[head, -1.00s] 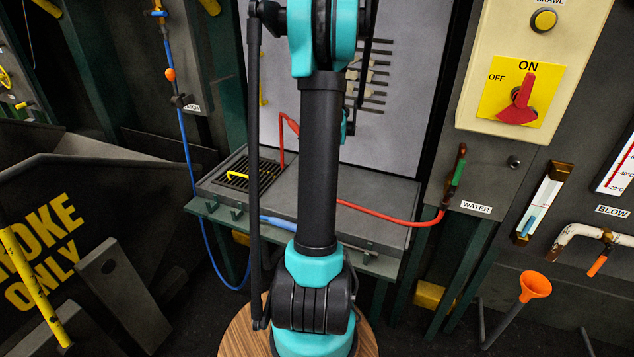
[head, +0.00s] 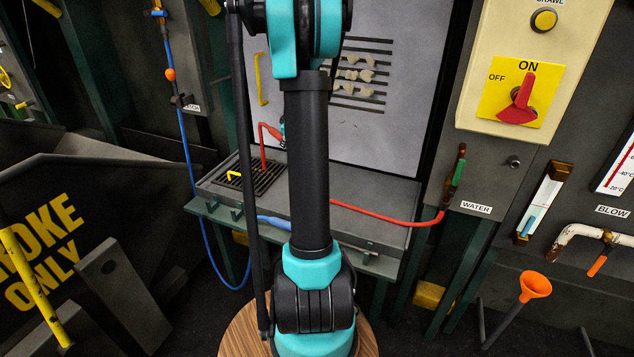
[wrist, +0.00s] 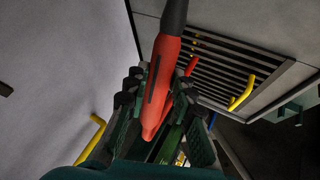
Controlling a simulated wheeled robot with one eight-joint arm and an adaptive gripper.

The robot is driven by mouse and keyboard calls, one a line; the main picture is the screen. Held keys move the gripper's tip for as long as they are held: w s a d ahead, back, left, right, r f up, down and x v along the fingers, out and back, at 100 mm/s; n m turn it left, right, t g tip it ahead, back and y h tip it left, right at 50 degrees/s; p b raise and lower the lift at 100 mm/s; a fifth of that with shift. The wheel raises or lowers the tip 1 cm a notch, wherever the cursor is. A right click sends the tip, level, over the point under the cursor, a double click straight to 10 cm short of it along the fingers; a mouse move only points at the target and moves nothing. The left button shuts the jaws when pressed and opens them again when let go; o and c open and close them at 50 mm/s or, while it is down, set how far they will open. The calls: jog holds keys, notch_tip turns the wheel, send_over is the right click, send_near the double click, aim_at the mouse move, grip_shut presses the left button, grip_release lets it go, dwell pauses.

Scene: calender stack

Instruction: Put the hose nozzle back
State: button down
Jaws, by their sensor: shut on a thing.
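In the wrist view the hose nozzle (wrist: 165,75), red-orange with a dark upper end, lies between the fingers of my gripper (wrist: 160,115), which is shut on it. In the head view a bent red piece (head: 263,145) stands over the dark grate (head: 243,183). A small part of my gripper (head: 282,132) shows at its right end, and my arm hides the rest. A red hose (head: 385,214) runs from the water valve (head: 455,178) across the bench and behind my arm. Whether it joins the red piece is hidden.
A yellow handle (head: 234,175) is at the grate, and a yellow bar (head: 261,80) is on the upright pale panel (head: 410,100). A blue hose piece (head: 275,222) lies at the front edge of the grey bench (head: 385,190). The bench right of my arm is mostly clear.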

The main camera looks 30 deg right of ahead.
jog(key=w+a+f+g+h, duration=0.1)
jog(key=w+a+g, duration=0.1)
jog(key=a, duration=0.7)
jog(key=w+a+f+n+g+h, duration=0.1)
jog(key=a+g+h, duration=0.1)
jog(key=a, duration=0.8)
jog(key=shift+w+a+n+g, duration=0.2)
jog(key=shift+w+n+g, duration=0.15)
jog(key=shift+g, duration=0.25)
dwell(0.4)
jog(key=s+a+f, duration=0.5)
jog(key=s+a, duration=0.2)
jog(key=a, duration=0.3)
jog(key=shift+s+a, duration=0.25)
jog(key=shift+s, duration=0.05)
dwell(1.1)
jog(key=shift+f, duration=3.25)
jog(key=c, duration=1.2)
grip_release()
